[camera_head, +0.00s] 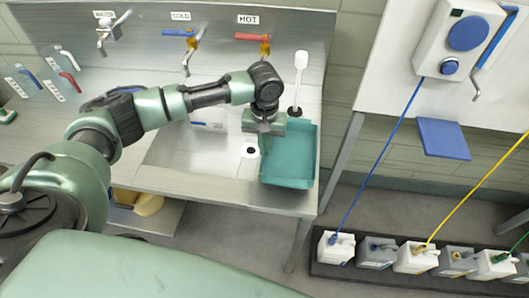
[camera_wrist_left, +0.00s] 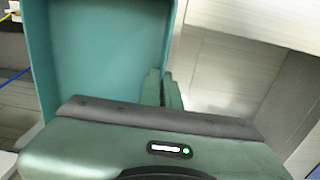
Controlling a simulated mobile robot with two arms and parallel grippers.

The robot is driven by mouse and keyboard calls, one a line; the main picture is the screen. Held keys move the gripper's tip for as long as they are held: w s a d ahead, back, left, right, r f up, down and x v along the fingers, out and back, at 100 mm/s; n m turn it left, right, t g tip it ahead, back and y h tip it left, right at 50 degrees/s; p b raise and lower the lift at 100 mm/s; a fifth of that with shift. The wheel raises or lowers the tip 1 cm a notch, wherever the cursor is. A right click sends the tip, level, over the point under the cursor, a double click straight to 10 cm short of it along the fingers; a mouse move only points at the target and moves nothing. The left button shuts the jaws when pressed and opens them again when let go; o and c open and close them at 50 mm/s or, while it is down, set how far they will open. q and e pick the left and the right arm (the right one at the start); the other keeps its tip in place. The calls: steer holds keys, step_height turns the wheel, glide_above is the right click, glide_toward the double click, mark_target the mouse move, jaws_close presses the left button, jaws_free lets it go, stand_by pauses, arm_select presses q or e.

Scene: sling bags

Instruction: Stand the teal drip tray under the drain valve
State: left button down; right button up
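The teal drip tray (camera_head: 291,160) is a shallow open tray at the right end of the metal counter. Its inside also fills the upper left of the left wrist view (camera_wrist_left: 100,50). My left gripper (camera_head: 266,128) is at the tray's far-left edge. In the left wrist view its fingers (camera_wrist_left: 164,90) look closed together on the tray's side wall. I cannot tell whether the tray rests on the counter or is held just above it. No tap is labelled as the drain valve; a spout with a blue lever (camera_head: 476,90) hangs at the right. My right gripper is not in view.
Labelled WASH, COLD (camera_head: 190,45) and HOT (camera_head: 264,44) taps are on the backsplash. A white brush (camera_head: 299,75) stands behind the tray. A white dispenser (camera_head: 460,35) and blue plate (camera_head: 443,139) are at right. Several hosed canisters (camera_head: 415,258) stand in a black floor tray.

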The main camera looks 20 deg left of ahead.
arm_select(q)
step_height(320, 180, down, 4)
steer(key=shift+r, duration=0.2)
steer(key=shift+f, duration=0.15)
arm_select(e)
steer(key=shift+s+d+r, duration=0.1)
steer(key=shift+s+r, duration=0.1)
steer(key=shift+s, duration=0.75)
arm_select(q)
steer(key=c, duration=1.6)
jaws_free()
steer(key=shift+f, duration=0.1)
steer(key=shift+c, duration=0.2)
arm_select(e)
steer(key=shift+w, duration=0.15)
